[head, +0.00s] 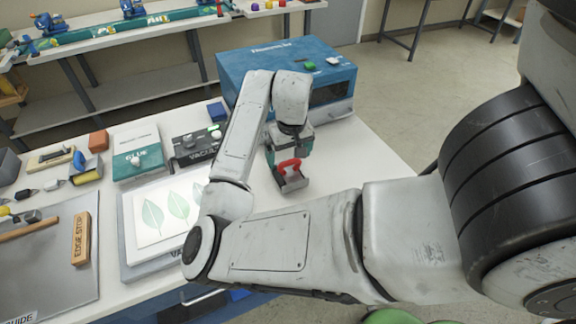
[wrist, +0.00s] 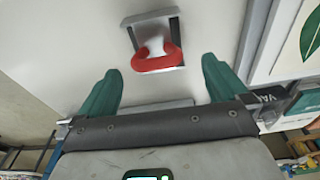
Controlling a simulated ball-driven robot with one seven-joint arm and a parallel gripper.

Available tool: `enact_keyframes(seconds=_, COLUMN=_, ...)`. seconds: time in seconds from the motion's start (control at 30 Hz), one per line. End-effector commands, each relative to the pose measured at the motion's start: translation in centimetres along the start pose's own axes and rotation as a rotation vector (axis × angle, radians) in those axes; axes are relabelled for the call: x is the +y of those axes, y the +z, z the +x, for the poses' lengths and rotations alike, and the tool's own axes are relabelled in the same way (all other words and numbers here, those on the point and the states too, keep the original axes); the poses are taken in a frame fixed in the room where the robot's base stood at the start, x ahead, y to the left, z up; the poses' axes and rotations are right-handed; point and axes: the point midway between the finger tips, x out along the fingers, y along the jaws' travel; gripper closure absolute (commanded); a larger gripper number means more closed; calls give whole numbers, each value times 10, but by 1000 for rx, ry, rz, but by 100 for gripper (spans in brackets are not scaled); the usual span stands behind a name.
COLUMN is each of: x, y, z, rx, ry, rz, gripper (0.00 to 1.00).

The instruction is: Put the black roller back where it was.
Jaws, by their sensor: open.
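My gripper (head: 288,154) points down over the white table, in front of the blue machine. Its teal fingers are spread in the wrist view (wrist: 161,68), with nothing held between them. A red curved handle (head: 289,165) on a small grey square holder (head: 293,183) lies just beyond the fingertips. In the wrist view the red handle (wrist: 157,62) shows between and ahead of the fingers, at the grey frame (wrist: 129,37); I cannot tell whether the fingers touch it. I cannot make out a black roller for certain in either view.
The blue machine (head: 262,62) stands behind my gripper. A black box (head: 190,150), a teal box (head: 140,162) and a board with leaf prints (head: 133,218) lie to the left. A wooden edge stop (head: 81,238) is farther left. The table's right part is clear.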

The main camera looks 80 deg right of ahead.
Motion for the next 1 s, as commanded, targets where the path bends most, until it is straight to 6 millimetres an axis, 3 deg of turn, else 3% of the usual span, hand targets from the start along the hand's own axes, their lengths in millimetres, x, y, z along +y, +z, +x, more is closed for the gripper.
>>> enact_keyframes(seconds=0.13, x=0, y=0, z=-26, rx=2, ry=0, rz=1, gripper=0)
enact_keyframes(seconds=0.33, x=0, y=0, z=-45, rx=1, ry=-1, rz=0, gripper=0)
enact_keyframes(seconds=0.57, x=4, y=-1, z=-49, rx=16, ry=23, rz=-8, gripper=0)
enact_keyframes(seconds=0.77, x=16, y=-12, z=-54, rx=126, ry=158, rz=-84, gripper=0)
enact_keyframes(seconds=0.87, x=10, y=-16, z=-53, rx=194, ry=219, rz=-165, gripper=0)
enact_keyframes(seconds=1.0, x=-13, y=-8, z=-41, rx=257, ry=256, rz=-303, gripper=0)
